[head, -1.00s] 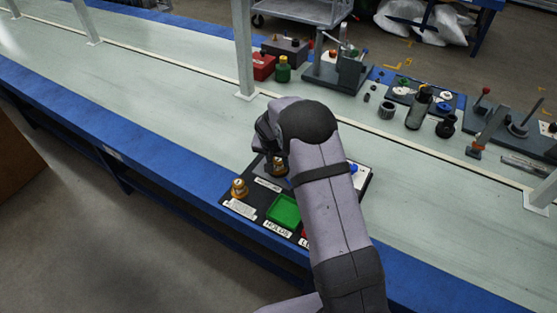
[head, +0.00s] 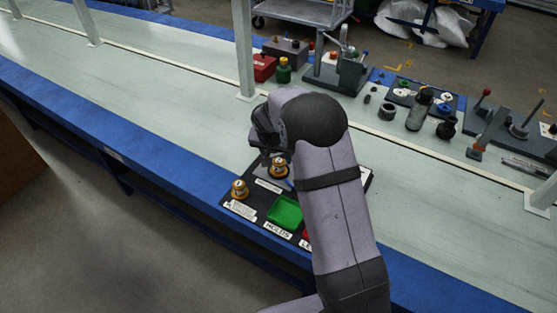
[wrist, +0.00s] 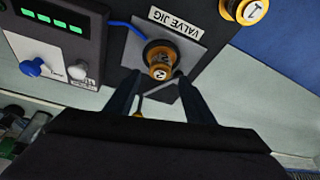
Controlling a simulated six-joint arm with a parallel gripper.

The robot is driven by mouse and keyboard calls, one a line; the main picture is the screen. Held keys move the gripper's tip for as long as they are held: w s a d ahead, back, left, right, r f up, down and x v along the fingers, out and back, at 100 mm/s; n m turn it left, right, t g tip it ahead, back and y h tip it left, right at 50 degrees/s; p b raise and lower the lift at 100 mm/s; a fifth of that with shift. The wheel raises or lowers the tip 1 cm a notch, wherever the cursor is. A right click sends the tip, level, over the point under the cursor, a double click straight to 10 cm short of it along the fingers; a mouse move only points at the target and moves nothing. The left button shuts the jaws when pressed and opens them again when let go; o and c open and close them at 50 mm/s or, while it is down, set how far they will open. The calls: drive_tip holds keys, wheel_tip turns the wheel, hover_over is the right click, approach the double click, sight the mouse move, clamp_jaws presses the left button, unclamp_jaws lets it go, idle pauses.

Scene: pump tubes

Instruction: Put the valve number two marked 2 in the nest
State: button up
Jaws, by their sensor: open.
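The valve marked 2 (wrist: 160,60), brass-orange with a dark collar, stands in the nest on the grey plate of the valve jig (wrist: 190,40). In the head view this valve (head: 279,167) looks upright on the same plate. My gripper (wrist: 160,95) is open in the wrist view. Its two dark fingers are apart, just short of the valve on either side, with nothing between the tips. In the head view my arm hides the fingertips. The nest's seat is hidden under the valve, so how deep it sits cannot be seen.
A valve marked 1 (wrist: 243,10) stands beside the jig; it also shows in the head view (head: 240,190). A green tray (head: 285,212) lies at the front. A control box (wrist: 55,45) with knobs borders the jig. Assorted fixtures stand farther back; the left belt is clear.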

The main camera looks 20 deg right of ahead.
drive_tip(key=v, duration=0.6)
drive_tip(key=shift+s+r, duration=0.2)
drive_tip(key=shift+r, duration=0.15)
drive_tip(key=s+a+n+g+y, duration=0.1)
drive_tip(key=s+n+g, duration=0.3)
drive_tip(key=s, duration=2.6)
drive_tip(key=shift+s+f+n+y, duration=0.45)
drive_tip(key=shift+n+y, duration=0.15)
drive_tip(key=shift+n, duration=0.4)
drive_tip(key=shift+a, duration=0.1)
wheel_tip(320, 180, up, 15)
drive_tip(key=p, duration=1.4)
drive_tip(key=shift+p, duration=0.4)
drive_tip(key=shift+w+f, duration=0.1)
